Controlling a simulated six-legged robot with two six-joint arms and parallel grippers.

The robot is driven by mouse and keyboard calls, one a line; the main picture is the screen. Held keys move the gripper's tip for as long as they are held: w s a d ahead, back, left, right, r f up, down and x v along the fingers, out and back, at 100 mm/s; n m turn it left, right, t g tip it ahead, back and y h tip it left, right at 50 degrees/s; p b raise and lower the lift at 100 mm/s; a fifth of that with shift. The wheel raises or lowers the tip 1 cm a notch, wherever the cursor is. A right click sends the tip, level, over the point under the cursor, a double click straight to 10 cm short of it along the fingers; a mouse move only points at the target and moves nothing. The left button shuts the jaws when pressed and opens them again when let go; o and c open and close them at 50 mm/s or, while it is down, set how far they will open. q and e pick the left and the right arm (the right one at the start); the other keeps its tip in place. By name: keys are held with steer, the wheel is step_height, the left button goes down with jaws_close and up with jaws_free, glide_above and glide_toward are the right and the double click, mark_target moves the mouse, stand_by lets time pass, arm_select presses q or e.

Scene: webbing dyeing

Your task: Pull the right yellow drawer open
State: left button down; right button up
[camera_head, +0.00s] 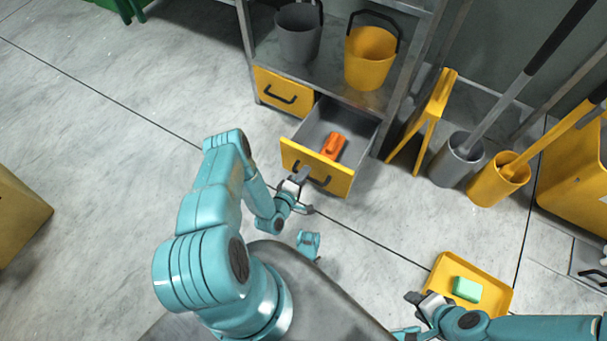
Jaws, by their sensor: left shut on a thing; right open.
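The right yellow drawer (338,183) under the shelf stands pulled out, with its grey inside showing. An orange object (333,146) lies in it. Its dark handle (325,181) is on the yellow front, partly covered by my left gripper (301,188), which is shut on the handle. My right gripper (414,305) is open and empty, away from the drawer, beside a yellow tray at the lower right.
The left yellow drawer (272,90) is shut. Grey (298,40) and yellow (369,62) buckets stand on the shelf. A yellow folding sign (434,108) and holders with long-handled tools (455,160) stand to the right. The yellow tray (490,302) holds a green block (467,289).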

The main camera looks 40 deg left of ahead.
arm_select(q)
steer(key=shift+s, duration=0.15)
arm_select(e)
steer(key=shift+s+d, duration=0.1)
steer(key=shift+s, duration=0.2)
arm_select(q)
steer(key=c, duration=1.2)
jaws_free()
arm_select(e)
steer(key=shift+w, duration=0.1)
